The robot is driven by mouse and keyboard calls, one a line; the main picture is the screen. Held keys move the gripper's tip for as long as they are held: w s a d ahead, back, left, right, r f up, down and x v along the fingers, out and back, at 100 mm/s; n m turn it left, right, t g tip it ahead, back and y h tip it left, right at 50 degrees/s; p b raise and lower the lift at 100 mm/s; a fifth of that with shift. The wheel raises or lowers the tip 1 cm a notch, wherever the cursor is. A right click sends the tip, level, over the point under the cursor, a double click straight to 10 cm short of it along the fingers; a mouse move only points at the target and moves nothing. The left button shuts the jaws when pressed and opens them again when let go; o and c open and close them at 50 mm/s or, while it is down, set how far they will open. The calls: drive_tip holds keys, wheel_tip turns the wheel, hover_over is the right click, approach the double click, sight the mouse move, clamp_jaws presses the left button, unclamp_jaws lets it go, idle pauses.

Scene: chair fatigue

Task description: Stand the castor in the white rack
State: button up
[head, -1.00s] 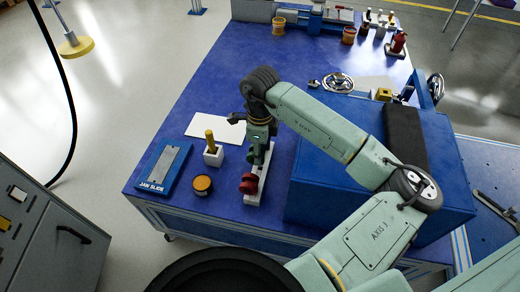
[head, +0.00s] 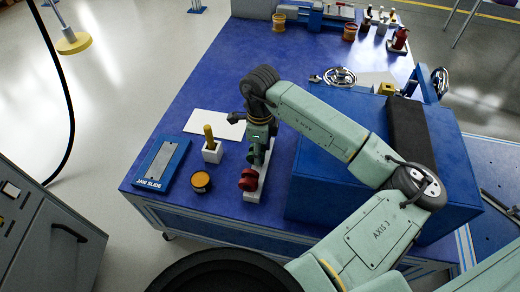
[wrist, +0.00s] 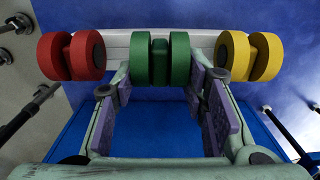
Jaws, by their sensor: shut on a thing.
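The white rack (head: 262,182) lies on the blue bench below my gripper (head: 257,156); it also shows in the wrist view (wrist: 117,44). In the wrist view a green castor (wrist: 160,58) is at the rack's middle, between a red castor (wrist: 72,57) on the left and a yellow castor (wrist: 252,56) on the right. The red castor also shows in the head view (head: 247,180) at the rack's near end. My gripper's purple-padded fingers (wrist: 160,82) stand either side of the green castor and are shut on it. Whether it is seated in the rack is hidden.
A large blue box (head: 345,180) stands close right of the rack. To the left are a white block (head: 212,156) with a yellow-handled tool, a round tin (head: 201,181), a jaw slide tray (head: 160,163) and a white sheet (head: 215,124).

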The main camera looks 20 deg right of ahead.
drive_tip(key=shift+a+f+b, duration=0.1)
drive_tip(key=shift+f+b, duration=0.5)
drive_tip(key=o, duration=1.2)
drive_tip(key=shift+f, duration=0.1)
drive_tip(key=shift+c, duration=0.2)
